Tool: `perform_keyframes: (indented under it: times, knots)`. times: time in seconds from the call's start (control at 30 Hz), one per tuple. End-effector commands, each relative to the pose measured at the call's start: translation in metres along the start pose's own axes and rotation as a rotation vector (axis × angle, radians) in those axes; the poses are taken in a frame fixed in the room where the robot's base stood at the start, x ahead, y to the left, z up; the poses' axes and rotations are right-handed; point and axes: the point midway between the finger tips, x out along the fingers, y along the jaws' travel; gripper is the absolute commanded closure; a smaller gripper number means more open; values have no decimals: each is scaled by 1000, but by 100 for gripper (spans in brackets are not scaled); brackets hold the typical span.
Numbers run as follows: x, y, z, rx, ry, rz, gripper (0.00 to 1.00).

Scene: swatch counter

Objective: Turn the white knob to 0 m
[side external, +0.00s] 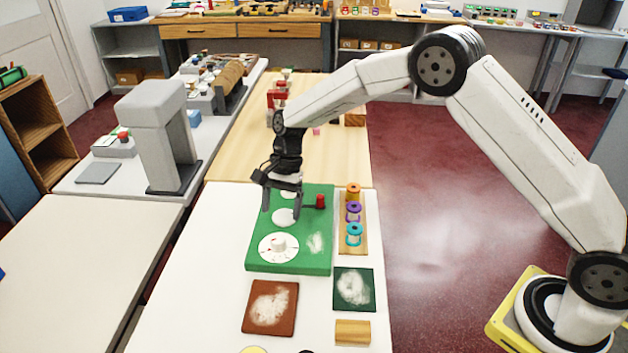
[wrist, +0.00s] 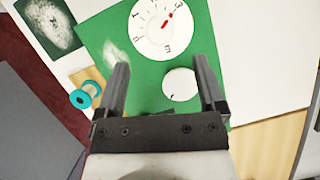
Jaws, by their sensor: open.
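The white knob (side external: 279,243) stands on a round white dial (side external: 264,251) at the near left of a green panel (side external: 290,267). In the wrist view the dial (wrist: 150,38) shows at the top, with dark marks around its rim. A red mark on it points to the upper right, near a character that looks like a 3; the markings are too small to read surely.
A red-topped lever (side external: 320,201) stands on the panel, right of my gripper. A wooden rack of coloured spools (side external: 354,235) is right of the panel. A brown swatch (side external: 270,307), a dark green swatch (side external: 354,289) and a wooden block (side external: 352,332) lie in front.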

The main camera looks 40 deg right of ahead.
Motion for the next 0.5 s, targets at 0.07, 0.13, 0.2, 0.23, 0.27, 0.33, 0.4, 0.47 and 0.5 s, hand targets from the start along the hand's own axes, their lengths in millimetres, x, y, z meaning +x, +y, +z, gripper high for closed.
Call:
perform_keyframes:
  times: [0.07, 0.13, 0.2, 0.23, 0.27, 0.33, 0.4, 0.47, 0.5]
  knots:
    - [7, 0, 0, -1, -1, 3, 11]
    - [13, 0, 0, -1, -1, 3, 11]
    - [21, 0, 0, -1, -1, 2, 11]
    - [24, 1, 0, -1, -1, 3, 11]
    - [28, 1, 0, -1, -2, 3, 11]
    - [37, 1, 0, -1, -1, 3, 11]
    - [46, 1, 0, -1, -1, 3, 11]
    - [53, 1, 0, -1, 0, 3, 11]
    - [57, 1, 0, -1, 0, 3, 11]
